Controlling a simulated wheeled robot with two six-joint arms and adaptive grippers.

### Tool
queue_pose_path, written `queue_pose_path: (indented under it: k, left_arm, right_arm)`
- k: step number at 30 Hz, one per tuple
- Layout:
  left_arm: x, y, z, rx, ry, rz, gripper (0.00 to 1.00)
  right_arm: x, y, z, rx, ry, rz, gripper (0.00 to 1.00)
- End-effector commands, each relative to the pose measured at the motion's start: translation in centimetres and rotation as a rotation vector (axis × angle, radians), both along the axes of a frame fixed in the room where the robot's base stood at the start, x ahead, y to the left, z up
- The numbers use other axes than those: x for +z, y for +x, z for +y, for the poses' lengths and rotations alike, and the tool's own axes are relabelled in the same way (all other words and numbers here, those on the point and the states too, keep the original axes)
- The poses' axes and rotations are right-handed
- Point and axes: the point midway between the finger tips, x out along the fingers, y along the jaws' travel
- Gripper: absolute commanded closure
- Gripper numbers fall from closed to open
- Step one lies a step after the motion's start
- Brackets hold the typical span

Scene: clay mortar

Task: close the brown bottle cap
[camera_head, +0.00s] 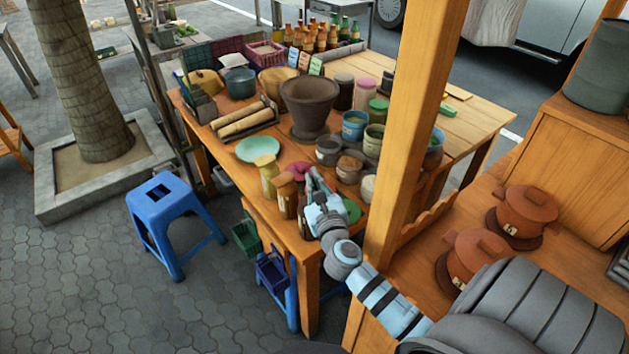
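A brown bottle (287,202) with an orange-brown cap (285,180) stands near the front edge of the wooden table. At this size I cannot tell how the cap sits on the bottle. My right gripper (313,178) is just right of the bottle, with its arm coming in from the lower right. Its fingers are small and dark, and I cannot tell whether they are open or shut. My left gripper is not in view.
A yellow-capped jar (267,178) stands left of the bottle. A pink item (298,170) is behind the gripper, and a green plate (257,149) lies farther back. A large mortar (309,103) and several pots crowd the table. A wooden post (418,110) rises right of the gripper.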

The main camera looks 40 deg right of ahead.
Motion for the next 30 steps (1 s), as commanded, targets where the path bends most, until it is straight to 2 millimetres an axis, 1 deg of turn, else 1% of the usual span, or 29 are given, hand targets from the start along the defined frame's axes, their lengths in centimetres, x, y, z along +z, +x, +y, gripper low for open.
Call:
queue_pose_path:
  k: [12, 20, 26, 30]
  left_arm:
    - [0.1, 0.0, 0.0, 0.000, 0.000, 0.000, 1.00]
    - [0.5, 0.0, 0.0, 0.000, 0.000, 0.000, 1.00]
    - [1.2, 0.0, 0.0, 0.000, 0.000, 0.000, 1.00]
    - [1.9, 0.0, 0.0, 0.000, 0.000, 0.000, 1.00]
  right_arm:
    - [-0.3, 0.0, 0.1, -0.001, -0.012, 0.012, 1.00]
    - [-0.3, 0.1, 0.4, -0.001, -0.053, 0.031, 1.00]
    - [-0.4, 0.3, 0.8, -0.001, -0.125, 0.063, 1.00]
    - [-0.5, 0.5, 1.4, -0.001, -0.220, 0.105, 1.00]
